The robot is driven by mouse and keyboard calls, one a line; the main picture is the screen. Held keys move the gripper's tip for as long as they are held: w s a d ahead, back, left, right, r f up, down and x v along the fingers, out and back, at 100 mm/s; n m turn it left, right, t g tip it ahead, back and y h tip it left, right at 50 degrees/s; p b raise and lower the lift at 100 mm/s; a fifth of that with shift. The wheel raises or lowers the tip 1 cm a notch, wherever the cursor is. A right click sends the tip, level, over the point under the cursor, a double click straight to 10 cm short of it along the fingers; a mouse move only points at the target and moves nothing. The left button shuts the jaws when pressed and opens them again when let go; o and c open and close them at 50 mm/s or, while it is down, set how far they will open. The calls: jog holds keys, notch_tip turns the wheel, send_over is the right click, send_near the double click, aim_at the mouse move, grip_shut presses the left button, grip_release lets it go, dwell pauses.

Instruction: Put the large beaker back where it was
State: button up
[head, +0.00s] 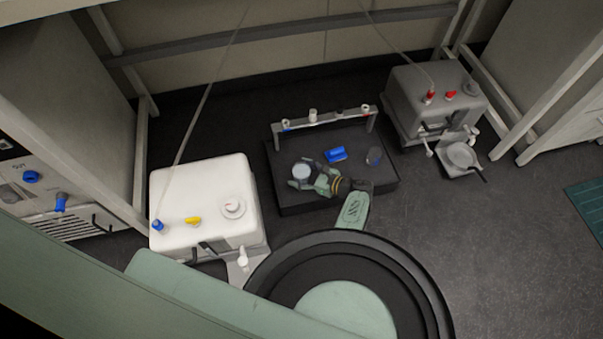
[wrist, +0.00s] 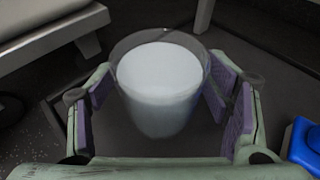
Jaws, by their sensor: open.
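The large beaker (head: 302,171) is clear with pale, whitish contents. It stands upright on the dark platform (head: 290,202), towards its left side. My gripper (head: 304,183) is at the beaker, reaching in from the right in the head view. In the wrist view the beaker (wrist: 158,92) sits between the two purple-padded fingers of my gripper (wrist: 160,100). The fingers are open, with a visible gap on the right side; contact on the left is hard to tell. The beaker's base is partly in shadow.
A blue object (head: 335,154) and a small dark beaker (head: 374,155) stand on the platform to the right. A rack (head: 325,118) runs along its back edge. A white box unit (head: 200,195) stands left, a grey one (head: 435,95) with a pan (head: 462,156) right.

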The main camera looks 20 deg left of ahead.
jog(key=shift+r, duration=0.3)
jog(key=p+v, duration=0.4)
jog(key=v, duration=0.8)
jog(key=shift+f, duration=0.15)
